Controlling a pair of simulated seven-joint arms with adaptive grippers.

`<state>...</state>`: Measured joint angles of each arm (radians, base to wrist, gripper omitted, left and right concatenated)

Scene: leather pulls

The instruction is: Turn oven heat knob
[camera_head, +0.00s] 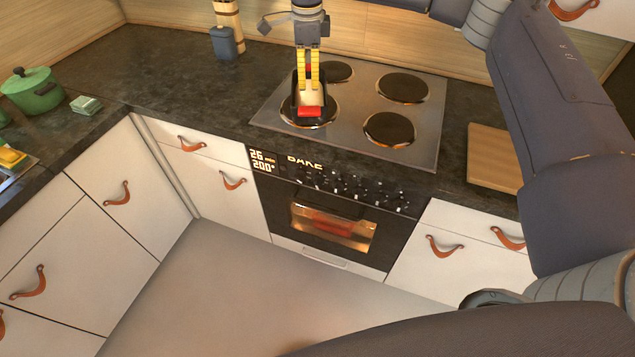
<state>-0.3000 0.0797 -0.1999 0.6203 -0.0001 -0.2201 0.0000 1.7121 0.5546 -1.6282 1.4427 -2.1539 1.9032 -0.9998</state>
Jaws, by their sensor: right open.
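The oven (325,215) is set in the counter front, with a dark control panel above its glass door. A row of several small dark knobs (350,187) runs along the panel; I cannot tell which is the heat knob or read its setting. The lit display (262,160) reads 26 min and 200°, with BAKE beside it. My right gripper (310,100) is open, pointing down over the front left burner, behind and above the panel, apart from the knobs. Its yellow and red finger parts overlap a black shape, so contact there is unclear. My left gripper is out of view.
The cooktop (345,133) has several round burners. A wooden board (493,160) lies right of it. A green pot (32,90) stands far left. Drawers with leather pulls (118,193) flank the oven. The floor (240,290) in front is clear.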

